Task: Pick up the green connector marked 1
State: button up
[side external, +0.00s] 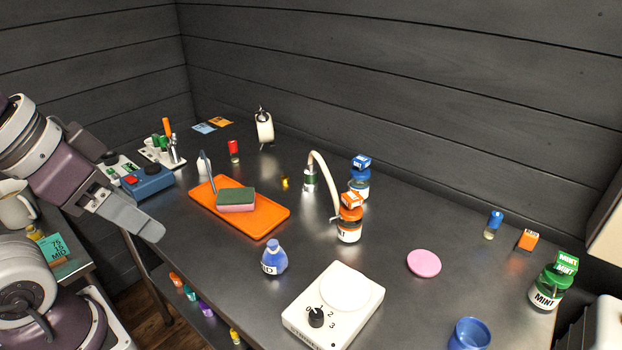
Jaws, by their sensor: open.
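A pale hose (323,165) arches over the middle of the table. At its left end is a small metallic fitting with a dark green band (310,180). This may be the green connector, but no 1 is legible on it. The hose's other end comes down beside an orange-labelled jar (349,228). My gripper (155,232) is at the left, above the table's left edge, pointing down and right. It is open and empty, well apart from the hose; one finger mostly hides the other.
An orange tray (265,225) with a sponge (236,199) lies between my gripper and the hose. A blue-capped jar (359,180), a blue flask (274,260) and a white dial device (333,308) stand nearby. A green-capped jar (545,292) is far right.

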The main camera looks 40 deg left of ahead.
jog(key=t, duration=0.6)
send_over(306, 174)
jog(key=s+d, duration=0.1)
jog(key=s, duration=0.7)
notch_tip(306, 174, down, 12)
jog(key=w+f, duration=0.1)
jog(key=f, duration=0.1)
jog(key=w+f+t, duration=0.1)
jog(key=f, duration=0.2)
jog(key=w+a+f+t, duration=0.1)
jog(key=f, duration=0.2)
jog(key=shift+w+f, duration=0.2)
jog(key=shift+f, duration=0.05)
jog(key=x, duration=0.7)
jog(key=shift+r, duration=0.15)
grip_shut()
